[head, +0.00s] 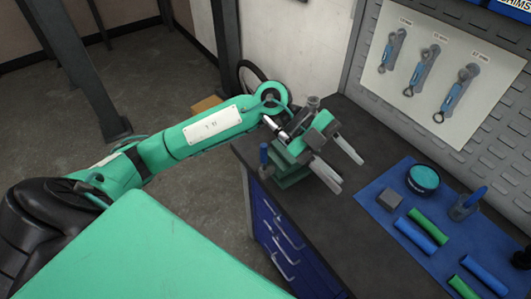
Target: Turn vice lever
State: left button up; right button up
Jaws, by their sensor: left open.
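A green vice (291,177) sits at the near left corner of the dark workbench. A small upright lever with a blue handle (263,153) stands at its left side. My left gripper (349,174) is over the bench corner, above and right of the vice, and hides much of it. Its two grey fingers are spread apart with nothing between them, pointing right and toward the near side. The fingers are apart from the blue-handled lever. My right gripper is not in view.
The workbench (345,225) has blue drawers below. A blue mat (387,222) at right holds green and blue cylinders, a round tin (423,178) and a grey block (390,199). Blue-handled wrenches hang on a pegboard behind. Bare bench top lies between vice and mat.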

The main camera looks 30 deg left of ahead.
pick_arm(q)
jog(key=w+a+f+n+y, duration=0.1)
jog(key=a+y, duration=0.3)
jog(key=a, duration=0.2)
jog(key=w+a+f+n+y, duration=0.1)
jog(key=w+a+f+y, duration=0.1)
jog(key=a+y, duration=0.25)
notch_tip(320, 180, up, 2)
jog(key=r+n+y, duration=0.1)
jog(key=n+y, duration=0.3)
send_over(264, 159)
jog(key=shift+m+t, duration=0.3)
jog(key=shift+t, duration=0.1)
jog(key=f+p, duration=0.1)
jog(key=f, duration=0.3)
jog(key=f+p, duration=0.1)
jog(key=f, duration=0.3)
jog(key=f+p, duration=0.1)
jog(key=f, duration=0.4)
jog(key=shift+w+a, duration=0.25)
jog(key=shift+w, duration=0.15)
jog(key=shift+f+p, duration=0.3)
jog(key=shift+f, duration=0.2)
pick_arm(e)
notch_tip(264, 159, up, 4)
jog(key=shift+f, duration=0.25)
pick_arm(q)
grip_shut()
